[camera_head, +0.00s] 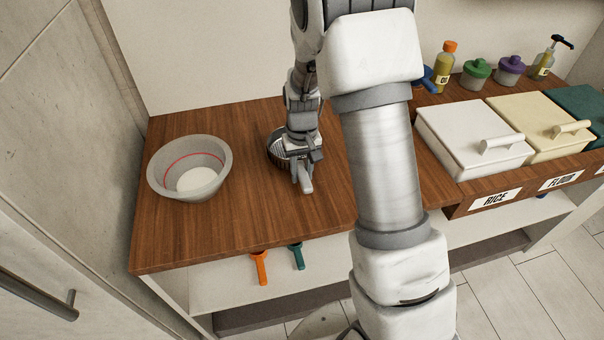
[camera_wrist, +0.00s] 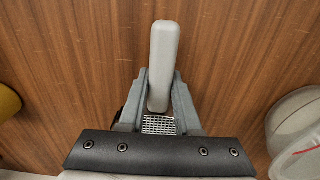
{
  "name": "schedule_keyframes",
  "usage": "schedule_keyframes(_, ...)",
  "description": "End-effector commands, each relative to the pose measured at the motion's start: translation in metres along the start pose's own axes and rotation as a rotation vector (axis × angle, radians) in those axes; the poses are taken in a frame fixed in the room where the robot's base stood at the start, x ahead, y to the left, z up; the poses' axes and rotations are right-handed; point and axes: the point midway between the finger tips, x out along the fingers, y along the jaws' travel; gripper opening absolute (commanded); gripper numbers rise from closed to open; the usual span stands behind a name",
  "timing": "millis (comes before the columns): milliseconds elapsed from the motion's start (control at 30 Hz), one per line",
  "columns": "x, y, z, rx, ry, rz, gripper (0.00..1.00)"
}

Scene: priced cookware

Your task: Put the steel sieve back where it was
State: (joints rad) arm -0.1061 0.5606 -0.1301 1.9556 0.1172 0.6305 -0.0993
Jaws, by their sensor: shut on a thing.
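The steel sieve (camera_head: 274,149) is at the back middle of the wooden counter, mostly hidden behind my gripper (camera_head: 301,163). Its pale grey handle (camera_head: 307,185) points toward the counter's front. In the wrist view, the handle (camera_wrist: 163,50) runs up between the fingers of my gripper (camera_wrist: 160,92), and a patch of mesh (camera_wrist: 158,125) shows below. My gripper is shut on the sieve near the handle's root. I cannot tell whether the sieve touches the counter.
A grey bowl (camera_head: 205,178) with a red inner line stands on the left. Lidded bins, the white one (camera_head: 474,137) marked RICE, stand on the right, with bottles and jars behind. Orange (camera_head: 260,267) and teal (camera_head: 297,255) scoops hang at the front edge. The counter (camera_head: 240,225) in front is clear.

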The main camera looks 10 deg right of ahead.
Motion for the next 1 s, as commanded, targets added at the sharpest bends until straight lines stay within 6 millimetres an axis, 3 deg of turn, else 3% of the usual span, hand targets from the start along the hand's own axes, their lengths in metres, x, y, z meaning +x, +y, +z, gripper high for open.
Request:
schedule_keyframes(367, 0.007, 0.000, 0.000, 0.000, 0.002, 0.000, 0.00)
schedule_keyframes(400, 0.008, 0.000, 0.000, 0.000, 0.001, 0.000, 0.34)
schedule_keyframes(567, 0.007, 0.000, 0.000, 0.000, 0.001, 0.000, 0.62)
schedule_keyframes(867, 0.005, 0.000, 0.000, 0.000, 0.001, 0.000, 0.62)
schedule_keyframes(1000, -0.007, 0.000, -0.001, 0.000, 0.004, 0.000, 0.62)
